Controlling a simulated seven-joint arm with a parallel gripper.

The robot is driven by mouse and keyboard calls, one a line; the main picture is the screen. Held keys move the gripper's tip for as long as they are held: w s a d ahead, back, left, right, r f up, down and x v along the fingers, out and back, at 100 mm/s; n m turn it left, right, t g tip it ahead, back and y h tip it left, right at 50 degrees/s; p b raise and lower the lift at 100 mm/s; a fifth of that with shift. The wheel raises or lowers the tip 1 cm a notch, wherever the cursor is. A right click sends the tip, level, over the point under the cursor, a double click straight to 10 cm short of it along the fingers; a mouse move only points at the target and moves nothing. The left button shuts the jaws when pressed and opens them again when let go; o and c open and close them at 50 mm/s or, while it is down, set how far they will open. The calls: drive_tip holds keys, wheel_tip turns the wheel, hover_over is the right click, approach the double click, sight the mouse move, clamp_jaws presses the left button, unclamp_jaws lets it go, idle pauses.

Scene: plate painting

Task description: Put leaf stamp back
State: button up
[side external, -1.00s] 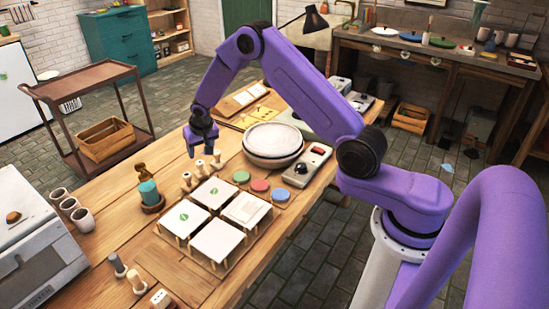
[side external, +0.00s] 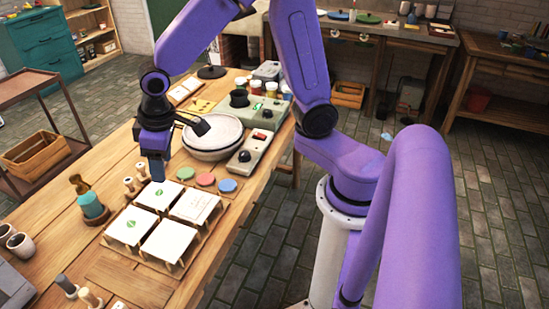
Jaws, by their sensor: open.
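Two stamps with pale handles, the left one (side external: 128,185) and the right one (side external: 142,170), stand upright in a row behind the white tiles. My gripper (side external: 157,176) points down at the right end of this row, where a third stamp stood in the earlier frame. That stamp is now hidden behind the fingers. The gripper is open. I cannot tell whether its fingers are around the stamp, or which stamp is the leaf one. Green leaf prints show on the back left tile (side external: 168,199) and the front left tile (side external: 124,236).
Green (side external: 186,173), red (side external: 205,180) and blue (side external: 227,185) pads lie right of the gripper. A control box (side external: 250,153) sits right of the bowls.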

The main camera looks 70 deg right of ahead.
drive_tip(key=s+d+r+n+g, duration=0.1)
drive_tip(key=s+d+n, duration=0.2)
drive_tip(key=s, duration=0.8)
drive_tip(key=s+d+r+n+g, duration=0.1)
drive_tip(key=s+d+n, duration=0.2)
drive_tip(key=s, duration=0.9)
drive_tip(key=shift+s+r+n, duration=0.25)
drive_tip(key=shift+r+n, duration=0.1)
drive_tip(key=shift+n, duration=0.45)
